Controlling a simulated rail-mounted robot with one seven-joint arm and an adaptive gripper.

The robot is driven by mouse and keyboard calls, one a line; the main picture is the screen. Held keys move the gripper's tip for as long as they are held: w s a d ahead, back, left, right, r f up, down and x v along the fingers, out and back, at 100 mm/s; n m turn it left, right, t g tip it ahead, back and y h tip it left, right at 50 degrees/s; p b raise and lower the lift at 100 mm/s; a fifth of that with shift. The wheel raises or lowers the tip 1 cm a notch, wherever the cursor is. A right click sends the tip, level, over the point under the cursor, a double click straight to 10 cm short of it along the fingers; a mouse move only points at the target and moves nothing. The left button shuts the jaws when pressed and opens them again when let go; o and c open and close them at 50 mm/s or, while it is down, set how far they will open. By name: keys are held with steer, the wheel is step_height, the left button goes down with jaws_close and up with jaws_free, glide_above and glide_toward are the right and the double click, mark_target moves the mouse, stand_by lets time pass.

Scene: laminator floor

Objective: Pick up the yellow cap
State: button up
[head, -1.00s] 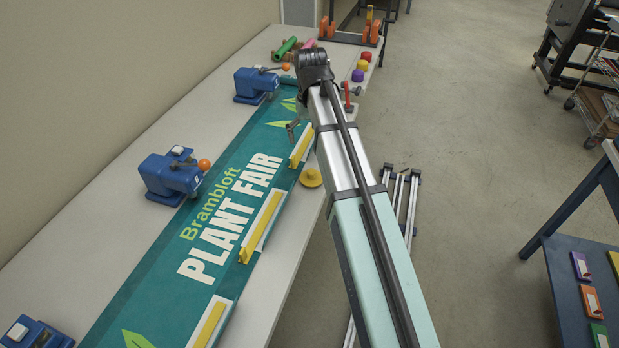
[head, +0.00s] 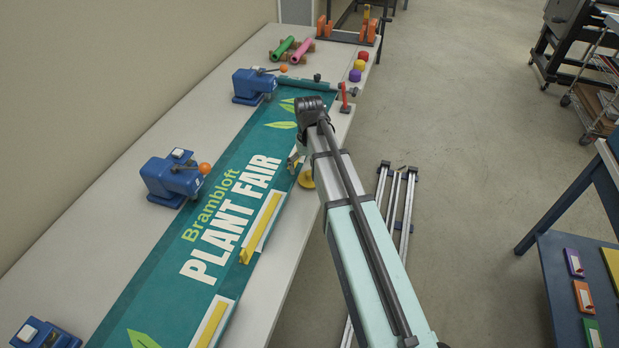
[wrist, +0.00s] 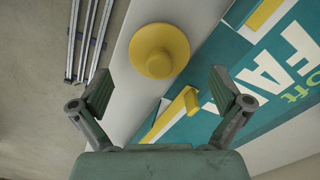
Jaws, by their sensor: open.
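A round yellow cap (head: 307,180) with a wide brim lies near the right edge of the white table, beside the green banner. In the head view it is partly hidden by my arm and gripper. In the wrist view the whole yellow cap (wrist: 160,50) shows ahead of and roughly centred between my fingers. My gripper (wrist: 161,88) is open and empty above the table, apart from the cap. In the head view my gripper (head: 294,161) is over the banner's right edge, close to the cap.
Yellow strips (head: 262,225) stand along the banner's (head: 205,235) right edge; one is close to the cap in the wrist view (wrist: 165,118). Blue clamps (head: 172,178) line the left side. Small red, yellow and purple pieces (head: 358,65) sit at the far right.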

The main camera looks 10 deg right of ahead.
mark_target(310, 173)
steer(key=shift+f+p, duration=0.35)
steer(key=shift+f, duration=1.25)
steer(key=shift+s, duration=0.1)
steer(key=c, duration=1.2)
steer(key=shift+o, duration=0.2)
